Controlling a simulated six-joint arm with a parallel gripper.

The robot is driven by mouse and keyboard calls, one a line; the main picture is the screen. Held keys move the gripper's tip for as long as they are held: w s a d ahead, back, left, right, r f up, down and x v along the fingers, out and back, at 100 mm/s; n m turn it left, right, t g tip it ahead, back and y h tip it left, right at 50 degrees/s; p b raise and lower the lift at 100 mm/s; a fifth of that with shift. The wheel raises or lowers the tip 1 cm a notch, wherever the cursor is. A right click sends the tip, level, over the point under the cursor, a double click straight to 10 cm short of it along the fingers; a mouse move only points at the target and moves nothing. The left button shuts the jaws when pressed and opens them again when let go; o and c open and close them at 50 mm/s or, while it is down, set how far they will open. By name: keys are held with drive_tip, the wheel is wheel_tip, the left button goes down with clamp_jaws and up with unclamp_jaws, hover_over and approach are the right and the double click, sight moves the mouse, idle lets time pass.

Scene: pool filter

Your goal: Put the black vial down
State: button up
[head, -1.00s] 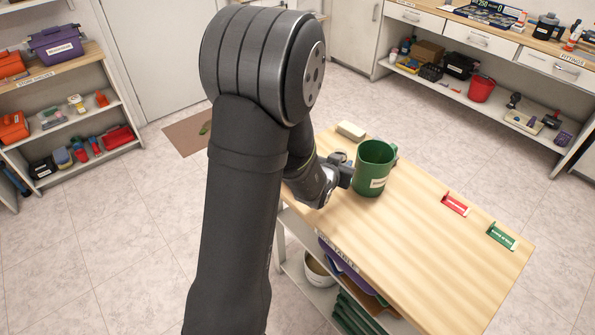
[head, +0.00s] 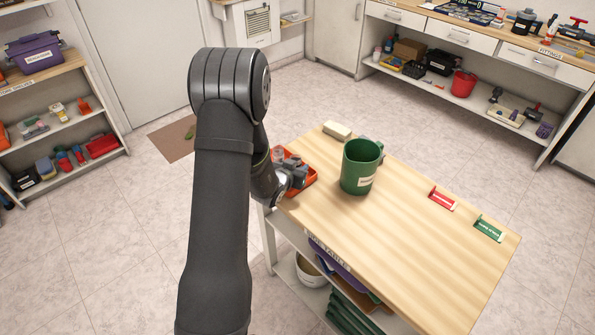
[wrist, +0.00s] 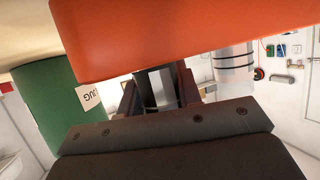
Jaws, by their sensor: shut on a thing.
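My gripper (head: 292,172) is low over an orange tray (head: 308,186) at the table's left corner. In the wrist view, the tray (wrist: 200,30) fills the top. My gripper (wrist: 160,85) is shut on a dark thing between its fingers, which I take as the black vial (wrist: 153,92). The vial is partly hidden by the fingers and does not show clearly in the head view. I cannot tell whether it touches the tray. A clear vial with dark rings (wrist: 234,62) shows beside the fingers in the wrist view.
A large green mug (head: 360,168) stands close right of the tray; it also shows in the wrist view (wrist: 45,105). A cream block (head: 337,129) lies at the table's back edge. Red (head: 441,199) and green (head: 489,229) label holders lie at the right. The table's front middle is clear.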

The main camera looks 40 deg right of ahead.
drive_tip(key=shift+f, duration=0.9)
drive_tip(key=shift+f, duration=0.2)
drive_tip(key=o, duration=0.7)
drive_tip(key=shift+r, duration=0.15)
drive_tip(key=shift+s+a+r, duration=0.15)
drive_tip(key=shift+a+r, duration=0.05)
drive_tip(key=shift+a, duration=0.1)
drive_tip(key=v, duration=1.1)
drive_tip(key=shift+s+a, duration=0.1)
